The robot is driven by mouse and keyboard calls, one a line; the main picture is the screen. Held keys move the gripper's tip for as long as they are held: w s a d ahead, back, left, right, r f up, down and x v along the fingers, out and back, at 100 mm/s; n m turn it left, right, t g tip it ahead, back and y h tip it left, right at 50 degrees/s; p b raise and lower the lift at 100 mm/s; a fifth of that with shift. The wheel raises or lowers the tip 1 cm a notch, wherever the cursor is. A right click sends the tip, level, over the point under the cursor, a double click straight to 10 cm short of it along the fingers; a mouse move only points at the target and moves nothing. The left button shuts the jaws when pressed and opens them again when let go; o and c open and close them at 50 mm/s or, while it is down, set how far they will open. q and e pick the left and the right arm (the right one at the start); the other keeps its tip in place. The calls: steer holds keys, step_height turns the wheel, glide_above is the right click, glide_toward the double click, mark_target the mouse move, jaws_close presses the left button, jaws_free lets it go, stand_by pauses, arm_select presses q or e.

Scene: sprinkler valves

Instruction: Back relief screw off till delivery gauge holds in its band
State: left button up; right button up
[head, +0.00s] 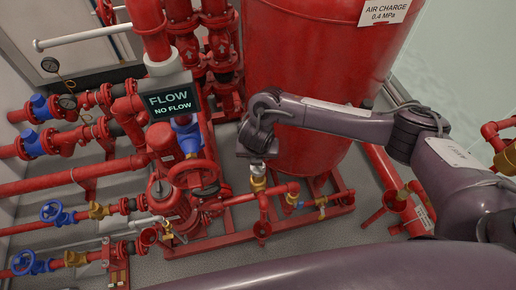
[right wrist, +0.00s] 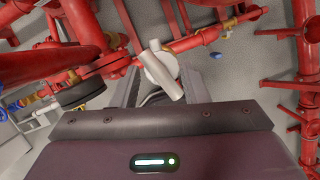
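The relief valve (head: 258,186) has a brass body and a silver top, and stands on the red pipework in front of the big red tank. In the right wrist view a silver T-shaped screw handle (right wrist: 160,80) sits over a pale round cap. My right gripper (head: 256,156) points down just above the silver top. In the right wrist view its fingers (right wrist: 162,84) stand apart on either side of the handle; I see no clear grip on it. Small dial gauges (head: 67,102) show at the left; their readings are too small, and I cannot tell which is the delivery gauge. My left gripper is out of view.
A sign (head: 172,101) reads FLOW, NO FLOW. The red tank (head: 300,80) is labelled AIR CHARGE 0.4 MPa. A red handwheel (head: 195,175) and blue-handled valves (head: 57,213) crowd the left. Red pipes run low around the relief valve.

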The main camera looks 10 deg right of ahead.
steer(key=shift+m, duration=0.4)
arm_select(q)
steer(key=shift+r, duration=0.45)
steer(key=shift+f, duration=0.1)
arm_select(e)
steer(key=shift+f, duration=0.2)
step_height(320, 180, down, 3)
steer(key=b, duration=0.2)
steer(key=shift+b, duration=0.35)
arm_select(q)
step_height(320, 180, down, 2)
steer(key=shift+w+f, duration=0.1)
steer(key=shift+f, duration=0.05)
